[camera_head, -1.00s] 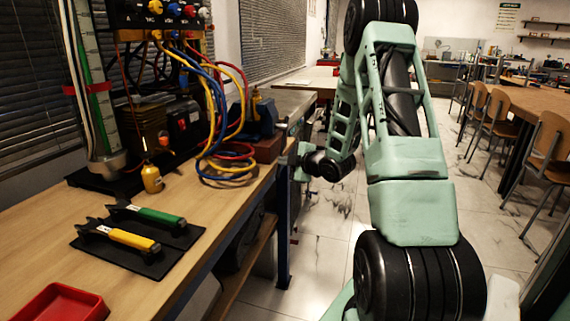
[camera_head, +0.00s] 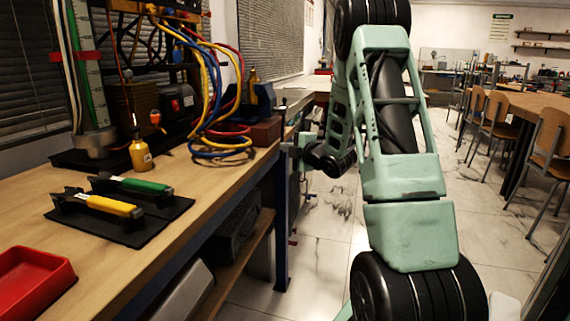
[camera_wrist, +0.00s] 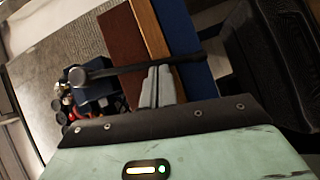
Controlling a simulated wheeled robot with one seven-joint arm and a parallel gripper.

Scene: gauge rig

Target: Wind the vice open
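The blue vice (camera_head: 262,97) stands on a red-brown block at the far end of the bench. In the wrist view the vice body (camera_wrist: 96,92) is dark blue, with a dark bar handle (camera_wrist: 120,71) running from a round boss toward the right. My gripper's grey fingers (camera_wrist: 159,70) lie close together, with their tips at the bar. The bar runs across the fingers, and I see nothing held between them. Whether they touch the bar is unclear. In the head view my wrist is beside the bench's right edge, and the fingertips cannot be made out.
The bench (camera_head: 190,195) bears coloured hoses (camera_head: 212,110), a yellow bottle (camera_head: 140,153), two tools with green and yellow handles on a black mat (camera_head: 130,234), and a red tray (camera_head: 32,278). Chairs (camera_head: 550,150) and another table (camera_head: 530,104) stand right; the floor between is clear.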

